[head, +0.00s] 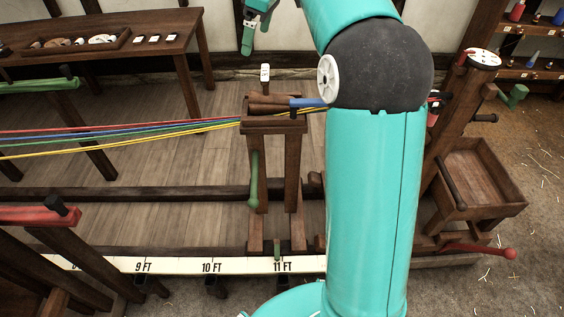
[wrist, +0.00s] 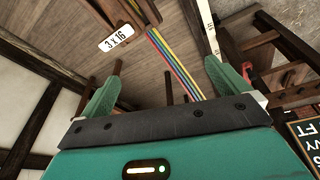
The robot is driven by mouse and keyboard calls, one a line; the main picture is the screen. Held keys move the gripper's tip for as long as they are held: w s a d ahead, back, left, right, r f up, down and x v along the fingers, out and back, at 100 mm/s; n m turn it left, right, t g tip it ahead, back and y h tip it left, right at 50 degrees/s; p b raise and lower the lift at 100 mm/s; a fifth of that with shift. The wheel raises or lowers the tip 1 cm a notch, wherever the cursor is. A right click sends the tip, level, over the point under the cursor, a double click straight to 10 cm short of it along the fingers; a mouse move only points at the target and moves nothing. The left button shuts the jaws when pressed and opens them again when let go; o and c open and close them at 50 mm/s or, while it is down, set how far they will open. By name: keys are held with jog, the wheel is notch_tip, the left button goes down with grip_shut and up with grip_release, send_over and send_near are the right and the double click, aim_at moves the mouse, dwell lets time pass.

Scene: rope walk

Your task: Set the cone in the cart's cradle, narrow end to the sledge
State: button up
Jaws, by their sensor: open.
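The wooden cart (head: 274,126) stands upright on its track in the middle of the head view. A brown, grooved wooden piece that looks like the cone (head: 268,104) lies sideways in its top, with a blue part (head: 307,103) at its right end. I cannot tell clearly which end is narrow; my arm hides what lies further right. The sledge (head: 452,150), a dark wooden frame, stands at the right. My gripper (head: 258,27) is open and empty, high beyond the cart. In the wrist view my gripper's green fingers (wrist: 163,88) are apart, with coloured strands (wrist: 175,62) in the background.
Red, blue, green and yellow strands (head: 120,137) stretch from the left to the cart. A table (head: 180,32) with a tray stands at the back left. A marked scale (head: 180,265) runs along the front rail. A wooden box (head: 480,178) is at the right.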

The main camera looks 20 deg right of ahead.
jog(key=s+a+f+m+t+h, duration=0.1)
jog(key=s+a+m, duration=0.25)
jog(key=s, duration=0.55)
jog(key=s+a+m+t+h, duration=0.15)
jog(key=s+a, duration=0.25)
jog(key=s, duration=0.6)
jog(key=s+a+f+m, duration=0.1)
jog(key=s+f+m, duration=0.3)
jog(key=s+f, duration=0.6)
jog(key=s, duration=0.3)
jog(key=shift+s+f+m+t, duration=0.35)
jog(key=shift+f+m, duration=0.05)
jog(key=shift+c, duration=0.2)
